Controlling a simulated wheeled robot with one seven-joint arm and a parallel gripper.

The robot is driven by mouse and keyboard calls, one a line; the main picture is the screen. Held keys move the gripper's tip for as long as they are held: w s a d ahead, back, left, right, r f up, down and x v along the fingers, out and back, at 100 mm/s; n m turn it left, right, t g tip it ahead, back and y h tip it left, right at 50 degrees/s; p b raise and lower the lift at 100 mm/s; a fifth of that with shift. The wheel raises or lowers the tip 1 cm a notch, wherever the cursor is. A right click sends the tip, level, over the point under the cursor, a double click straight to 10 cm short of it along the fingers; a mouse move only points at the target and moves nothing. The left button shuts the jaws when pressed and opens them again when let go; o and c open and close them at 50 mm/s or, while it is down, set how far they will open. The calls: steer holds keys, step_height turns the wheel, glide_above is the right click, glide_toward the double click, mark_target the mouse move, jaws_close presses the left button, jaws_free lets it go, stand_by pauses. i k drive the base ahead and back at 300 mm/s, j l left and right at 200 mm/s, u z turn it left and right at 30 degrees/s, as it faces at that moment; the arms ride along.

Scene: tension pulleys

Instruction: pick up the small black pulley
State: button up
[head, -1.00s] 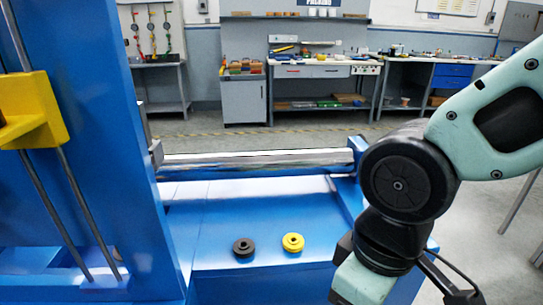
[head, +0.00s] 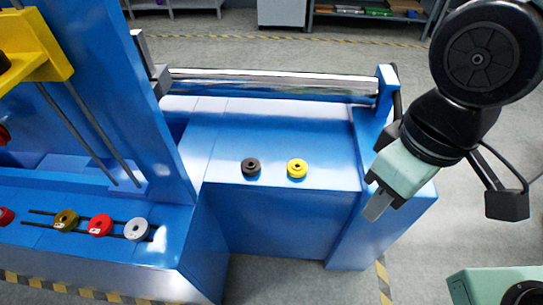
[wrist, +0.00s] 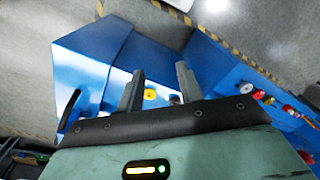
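The small black pulley (head: 251,167) lies on the flat blue top of the machine in the head view, left of a yellow pulley (head: 297,168). My gripper (head: 376,203) is to the right of both pulleys, above the right end of the blue machine, apart from them. In the wrist view my gripper (wrist: 160,78) has its two fingers spread with nothing held between them. The yellow pulley (wrist: 150,94) shows beyond the gap between the fingers. I cannot make out the black pulley clearly in the wrist view.
A metal roller (head: 270,87) runs behind the pulleys. A tall blue upright (head: 125,100) with a yellow bracket (head: 35,50) stands at left. A red pulley (head: 100,225) and a grey pulley (head: 136,230) sit on the lower left ledge among others. The blue top around the pulleys is clear.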

mark_target(250, 167)
steer(key=l+u, duration=0.2)
steer(key=u, duration=0.15)
steer(key=i+l+u, duration=0.1)
steer(key=l+u, duration=0.35)
steer(key=u, duration=0.85)
